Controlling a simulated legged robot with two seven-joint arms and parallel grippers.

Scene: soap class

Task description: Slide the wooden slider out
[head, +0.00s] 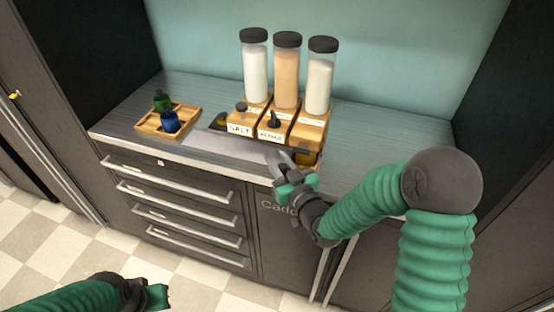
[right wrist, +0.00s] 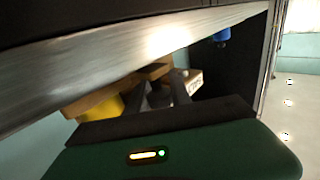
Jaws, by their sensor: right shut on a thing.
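Three clear jars with black lids stand in wooden dispenser bases (head: 311,132) on the counter. Labels are on the base fronts; the left one reads "SALT". My right gripper (head: 281,160) is at the front of the bases, shut on the wooden slider, which its fingers mostly hide in the head view. In the right wrist view my fingers (right wrist: 165,94) reach to a wooden part (right wrist: 118,90) beside a white label. How far the slider is out cannot be told. My left gripper (head: 156,296) is low at the front, away from the counter; its jaw opening is unclear.
A wooden tray (head: 146,126) with a green bottle (head: 161,101) and a blue bottle (head: 170,121) stands at the left. An amber container (head: 306,157) is by the right base. Grey drawers (head: 180,190) are below the counter; the counter's right side is clear.

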